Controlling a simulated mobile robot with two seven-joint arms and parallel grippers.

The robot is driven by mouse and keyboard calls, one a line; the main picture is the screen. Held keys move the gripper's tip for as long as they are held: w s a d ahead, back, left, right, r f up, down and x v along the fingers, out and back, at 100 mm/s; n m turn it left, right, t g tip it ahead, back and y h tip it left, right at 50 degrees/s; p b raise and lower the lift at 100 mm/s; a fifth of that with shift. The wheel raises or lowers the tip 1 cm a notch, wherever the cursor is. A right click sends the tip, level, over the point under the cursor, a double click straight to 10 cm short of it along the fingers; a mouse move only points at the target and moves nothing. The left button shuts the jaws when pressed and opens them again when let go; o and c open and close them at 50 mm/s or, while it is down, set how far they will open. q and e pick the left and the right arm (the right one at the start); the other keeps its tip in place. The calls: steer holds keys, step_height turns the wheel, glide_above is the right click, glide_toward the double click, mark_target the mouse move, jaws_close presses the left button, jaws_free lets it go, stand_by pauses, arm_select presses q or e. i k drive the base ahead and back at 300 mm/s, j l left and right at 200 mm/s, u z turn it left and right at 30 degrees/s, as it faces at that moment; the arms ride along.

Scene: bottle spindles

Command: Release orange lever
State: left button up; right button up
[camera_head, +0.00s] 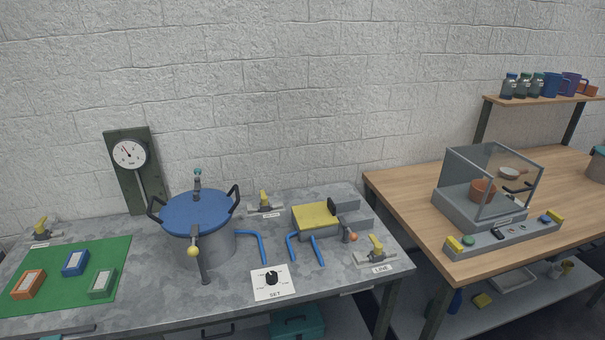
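A small grey lever with an orange tip (353,237) stands at the right of the grey table, beside a yellow-topped block (316,216). It is small in the picture, and I cannot tell how it is latched. Nothing touches it that I can see. Neither of my grippers is in view.
A large pot with a blue lid (196,213) stands left of the block, with a yellow-knobbed handle (193,251) in front. Blue bent pipes (262,249) and a dial plate (272,284) lie between. A yellow-handled clamp (376,246) sits just right of the lever.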

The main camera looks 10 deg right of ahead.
mark_target(353, 237)
steer(key=i+l, duration=0.2)
steer(key=l, duration=0.25)
steer(key=i+l+z, duration=0.1)
steer(key=l, duration=0.3)
steer(key=i+l, duration=0.3)
steer(key=l, duration=0.15)
steer(key=i+l+z, duration=0.1)
steer(key=l, duration=0.3)
steer(key=i+l+z, duration=0.1)
steer(key=i+l, duration=0.5)
steer(key=l, duration=0.2)
